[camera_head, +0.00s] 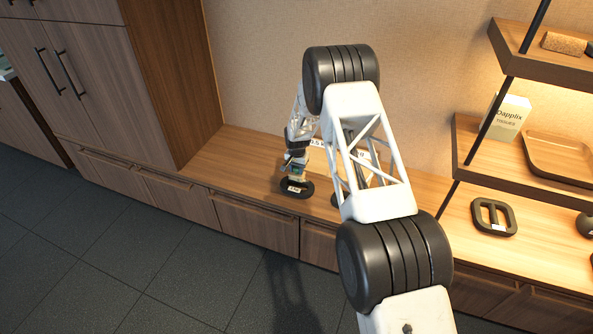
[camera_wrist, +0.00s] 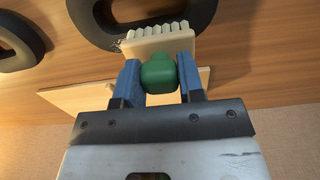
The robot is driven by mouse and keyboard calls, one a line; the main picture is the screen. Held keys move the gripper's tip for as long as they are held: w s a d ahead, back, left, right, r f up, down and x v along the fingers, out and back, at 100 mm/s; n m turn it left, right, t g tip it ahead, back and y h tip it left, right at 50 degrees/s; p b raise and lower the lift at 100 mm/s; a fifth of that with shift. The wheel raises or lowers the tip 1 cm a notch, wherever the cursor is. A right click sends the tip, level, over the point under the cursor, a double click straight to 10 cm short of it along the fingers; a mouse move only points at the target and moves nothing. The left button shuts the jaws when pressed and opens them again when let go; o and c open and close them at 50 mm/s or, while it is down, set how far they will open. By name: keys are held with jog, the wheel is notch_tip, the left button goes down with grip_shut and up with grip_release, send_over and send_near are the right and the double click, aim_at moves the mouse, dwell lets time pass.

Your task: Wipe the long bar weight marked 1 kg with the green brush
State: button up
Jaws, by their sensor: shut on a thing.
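My gripper (camera_wrist: 160,68) has blue fingers and is shut on the green brush (camera_wrist: 159,78). The brush's round green handle is between the fingers, and its cream ridged head (camera_wrist: 158,43) points toward the top of the wrist view. A dark ring-shaped weight (camera_wrist: 97,27) lies there; the head overlaps its rim, but contact is unclear. In the head view my gripper (camera_head: 296,172) is low over a black weight (camera_head: 297,190) with a small white label, too small to read. I cannot tell which weight is the long bar marked 1 kg.
A black weight with a central bar (camera_head: 493,217) lies on the right counter. A tissue box (camera_head: 507,117) and wooden tray (camera_head: 560,160) occupy a shelf above.

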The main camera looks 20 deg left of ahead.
jog(key=shift+w, duration=0.1)
jog(key=shift+w+f, duration=0.2)
jog(key=shift+w, duration=0.45)
jog(key=shift+s, duration=0.15)
dwell(0.3)
jog(key=shift+s+r, duration=0.1)
jog(key=shift+s, duration=0.55)
jog(key=shift+s, duration=0.1)
jog(key=shift+s, duration=0.7)
jog(key=shift+f, duration=0.2)
